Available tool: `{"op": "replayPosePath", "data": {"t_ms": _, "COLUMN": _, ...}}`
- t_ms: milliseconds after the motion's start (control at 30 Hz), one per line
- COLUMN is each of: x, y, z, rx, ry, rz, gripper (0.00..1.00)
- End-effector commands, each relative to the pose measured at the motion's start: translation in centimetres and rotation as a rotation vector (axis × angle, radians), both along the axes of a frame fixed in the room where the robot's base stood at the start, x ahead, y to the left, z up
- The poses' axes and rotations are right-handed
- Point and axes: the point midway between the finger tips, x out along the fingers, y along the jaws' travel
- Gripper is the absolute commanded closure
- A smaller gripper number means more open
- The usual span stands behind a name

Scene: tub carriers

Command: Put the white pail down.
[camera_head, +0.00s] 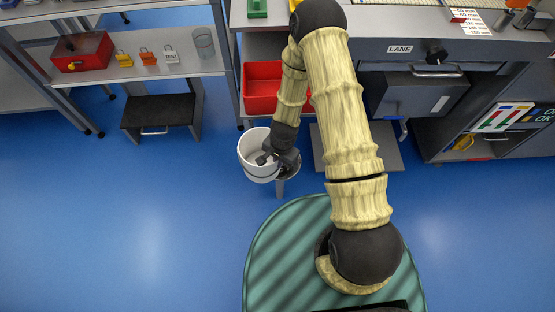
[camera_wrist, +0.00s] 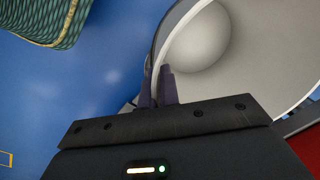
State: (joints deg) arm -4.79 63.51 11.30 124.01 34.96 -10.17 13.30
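The white pail (camera_head: 253,142) is left of my arm in the head view, above the blue floor. A small grey round-topped stand (camera_head: 290,172) shows partly behind the pail and gripper. Whether the pail's bottom touches it is hidden.
A red tub (camera_head: 262,88) sits on a low shelf behind the pail. A black step stool (camera_head: 159,112) stands at left under a shelf with a red toolbox (camera_head: 83,51) and padlocks. A grey bench stands at right. Blue floor (camera_head: 140,210) at left is clear.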

Motion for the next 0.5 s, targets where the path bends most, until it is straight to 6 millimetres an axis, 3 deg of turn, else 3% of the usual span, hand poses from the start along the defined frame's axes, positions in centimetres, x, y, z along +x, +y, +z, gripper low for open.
{"op": "replayPosePath", "data": {"t_ms": 500, "x": 0.16, "y": -0.13, "z": 0.44, "rx": -0.040, "ry": -0.024, "rz": 0.005, "gripper": 1.00}}
